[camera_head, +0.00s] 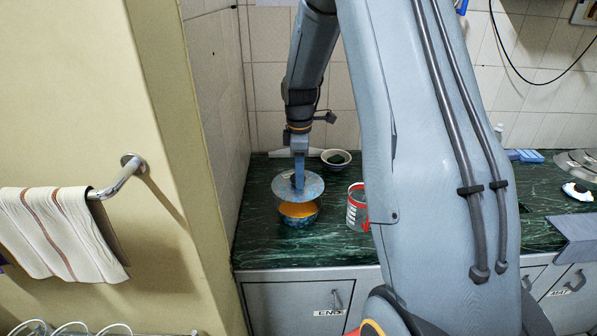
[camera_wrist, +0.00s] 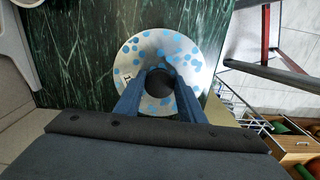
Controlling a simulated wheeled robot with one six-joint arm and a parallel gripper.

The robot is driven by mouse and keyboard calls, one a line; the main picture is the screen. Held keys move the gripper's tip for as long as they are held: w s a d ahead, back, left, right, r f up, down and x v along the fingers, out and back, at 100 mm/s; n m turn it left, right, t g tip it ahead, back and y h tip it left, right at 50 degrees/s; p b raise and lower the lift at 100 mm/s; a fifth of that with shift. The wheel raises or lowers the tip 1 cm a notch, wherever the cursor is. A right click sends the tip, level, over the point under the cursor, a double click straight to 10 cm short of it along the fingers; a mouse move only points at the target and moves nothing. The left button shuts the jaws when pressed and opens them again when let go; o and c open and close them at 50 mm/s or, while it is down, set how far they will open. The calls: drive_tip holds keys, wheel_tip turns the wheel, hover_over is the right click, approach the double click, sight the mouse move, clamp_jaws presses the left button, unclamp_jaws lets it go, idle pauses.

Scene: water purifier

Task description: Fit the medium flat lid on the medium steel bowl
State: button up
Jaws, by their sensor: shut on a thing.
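The flat lid (camera_head: 284,187) is a round steel disc with blue spots and a dark knob. My gripper (camera_head: 298,181) is shut on the knob and points down. The bowl (camera_head: 301,220), bluish outside with something orange inside, stands on the green counter below the lid. The lid appears held above the bowl, and the bowl's orange inside shows past the lid's near edge. In the wrist view the fingers (camera_wrist: 159,82) flank the black knob, and the spotted lid (camera_wrist: 140,52) hides the bowl.
A red-rimmed container (camera_head: 356,214) stands right of the bowl. A small white bowl (camera_head: 336,165) is behind. A tiled wall (camera_head: 226,130) is close on the left. The green marble counter (camera_head: 260,245) has free room in front and left of the bowl.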

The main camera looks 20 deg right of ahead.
wheel_tip(320, 180, down, 6)
drive_tip(key=b, duration=0.3)
drive_tip(key=shift+f, duration=0.15)
idle(0.3)
drive_tip(key=o, duration=1.2)
drive_tip(key=shift+r+b, duration=1.2)
drive_tip(key=shift+r, duration=2.7)
